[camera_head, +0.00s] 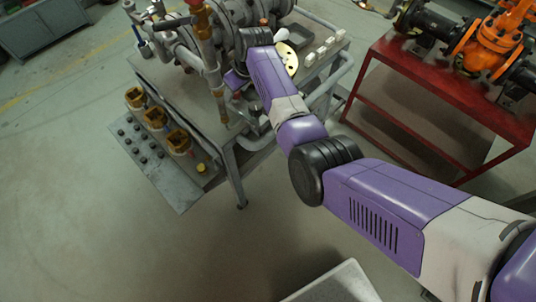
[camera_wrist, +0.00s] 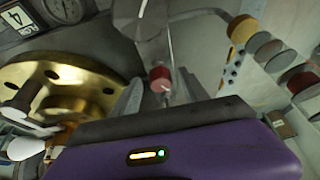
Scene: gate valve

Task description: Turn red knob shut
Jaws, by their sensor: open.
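A small red knob (camera_wrist: 160,79) shows near the middle of the wrist view, below a grey metal cylinder (camera_wrist: 140,18). My gripper (camera_wrist: 162,90) is open, with one grey finger to the left of the knob and one to the right. The fingers look apart from the knob; how deep it sits between them I cannot tell. In the head view my arm reaches over the valve bench (camera_head: 175,75), and the gripper and this knob are mostly hidden behind my wrist. A red part (camera_head: 196,5) tops a pipe there; I cannot tell whether it is the same knob.
A gold flange (camera_wrist: 90,78) lies left of the fingers, with a gauge (camera_wrist: 62,10) above it. A bent pipe (camera_wrist: 190,14) and several round caps (camera_wrist: 262,48) are at right. A red table (camera_head: 400,60) with orange valve (camera_head: 485,45) stands right of the bench.

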